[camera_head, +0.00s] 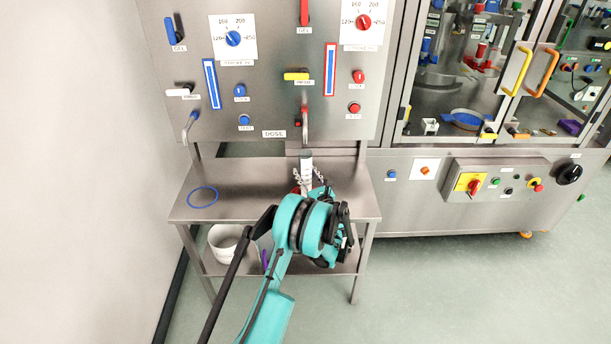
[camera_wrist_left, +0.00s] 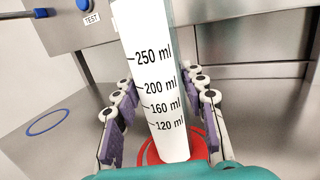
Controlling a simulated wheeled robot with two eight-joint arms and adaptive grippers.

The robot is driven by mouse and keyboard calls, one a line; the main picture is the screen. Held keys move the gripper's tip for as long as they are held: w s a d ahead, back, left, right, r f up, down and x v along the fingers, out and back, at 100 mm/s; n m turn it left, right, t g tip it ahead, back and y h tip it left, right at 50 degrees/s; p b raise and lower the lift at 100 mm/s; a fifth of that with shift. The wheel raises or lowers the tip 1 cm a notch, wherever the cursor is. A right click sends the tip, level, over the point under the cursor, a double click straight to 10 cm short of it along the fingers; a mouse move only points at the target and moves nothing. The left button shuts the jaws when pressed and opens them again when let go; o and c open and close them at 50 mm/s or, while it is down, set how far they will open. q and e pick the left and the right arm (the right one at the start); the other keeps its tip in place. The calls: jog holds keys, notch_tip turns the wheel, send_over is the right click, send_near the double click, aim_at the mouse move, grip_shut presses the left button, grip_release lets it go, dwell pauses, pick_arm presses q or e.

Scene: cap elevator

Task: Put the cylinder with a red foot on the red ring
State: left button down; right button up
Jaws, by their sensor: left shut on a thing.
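The cylinder (camera_head: 306,159) stands upright at the red side of the steel table, below the red-side spout. In the left wrist view the clear cylinder (camera_wrist_left: 152,75) has a white scale marked in ml and sits between the purple finger pads. My left gripper (camera_head: 318,190) is shut on it, with the arm reaching in from below. Red (camera_wrist_left: 147,152) shows around the cylinder's bottom in the wrist view; I cannot clearly separate the foot from the red ring there. In the head view my gripper hides most of that spot. My right gripper is not in view.
A blue ring (camera_head: 189,200) lies on the table's left part, which is otherwise clear. The red-side spout (camera_head: 305,125) hangs just above the cylinder, and another spout (camera_head: 189,127) is at the left. A white bucket (camera_head: 222,240) stands on the lower shelf.

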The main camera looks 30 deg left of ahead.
pick_arm(q)
jog(key=c, duration=0.9)
grip_release()
jog(key=shift+f, duration=0.15)
